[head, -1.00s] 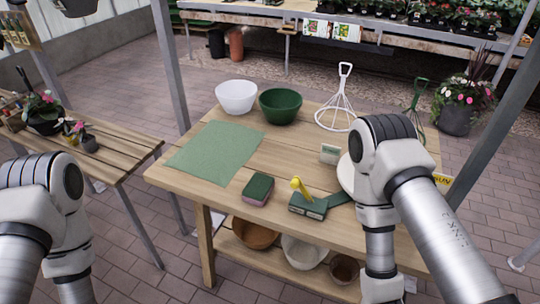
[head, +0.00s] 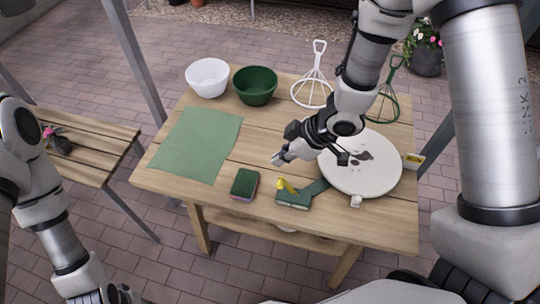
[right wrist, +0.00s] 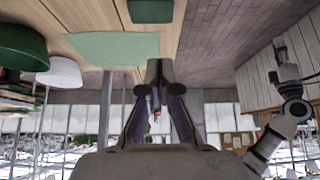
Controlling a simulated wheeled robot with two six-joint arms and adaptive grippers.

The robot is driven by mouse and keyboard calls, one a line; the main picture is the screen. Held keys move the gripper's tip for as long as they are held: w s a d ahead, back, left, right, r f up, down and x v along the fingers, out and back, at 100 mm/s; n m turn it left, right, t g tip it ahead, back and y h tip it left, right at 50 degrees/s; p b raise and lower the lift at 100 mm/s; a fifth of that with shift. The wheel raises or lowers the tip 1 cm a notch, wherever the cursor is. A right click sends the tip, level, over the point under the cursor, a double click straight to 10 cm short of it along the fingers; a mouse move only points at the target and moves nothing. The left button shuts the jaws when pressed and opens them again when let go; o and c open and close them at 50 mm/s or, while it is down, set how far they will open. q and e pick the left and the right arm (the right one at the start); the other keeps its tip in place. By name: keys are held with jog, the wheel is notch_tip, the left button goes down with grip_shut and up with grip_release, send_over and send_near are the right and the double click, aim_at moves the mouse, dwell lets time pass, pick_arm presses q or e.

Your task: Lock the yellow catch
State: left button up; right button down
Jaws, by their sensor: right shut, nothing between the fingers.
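The yellow catch (head: 286,186) is a small lever on a dark green base (head: 293,201) near the table's front edge. It sticks up from the base and is tilted toward the upper left in the head view. My right gripper (head: 280,158) is above the table, just behind the catch in the head view and apart from it. Its fingers are closed and empty, and they also show in the right wrist view (right wrist: 158,78). The catch does not show there. My left gripper (head: 118,295) is partly cut off at the bottom left, its jaws unclear.
A green and pink sponge (head: 245,184) lies left of the catch. A green cloth (head: 197,143), a white bowl (head: 208,78), a green bowl (head: 254,86) and wire stands (head: 312,88) are farther back.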

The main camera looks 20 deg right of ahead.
aim_at(278, 182)
pick_arm(q)
jog(key=r+p, duration=0.2)
jog(key=shift+s+r+p, duration=0.2)
jog(key=shift+r+p, duration=0.1)
jog(key=shift+p, duration=0.05)
pick_arm(e)
notch_tip(278, 182, down, 10)
jog(key=a, duration=0.1)
jog(key=shift+r, duration=0.25)
jog(key=shift+w+a, duration=0.15)
jog(key=shift+w, duration=0.05)
pick_arm(q)
jog(key=shift+f, duration=0.15)
pick_arm(e)
jog(key=shift+s+d+r+t+y+b, duration=0.15)
jog(key=shift+s+d+t+y+b, duration=0.1)
jog(key=shift+d+t+y+b, duration=0.1)
pick_arm(q)
jog(key=shift+s+d+f, duration=0.15)
jog(key=shift+s+f, duration=0.1)
jog(key=shift+s, duration=0.35)
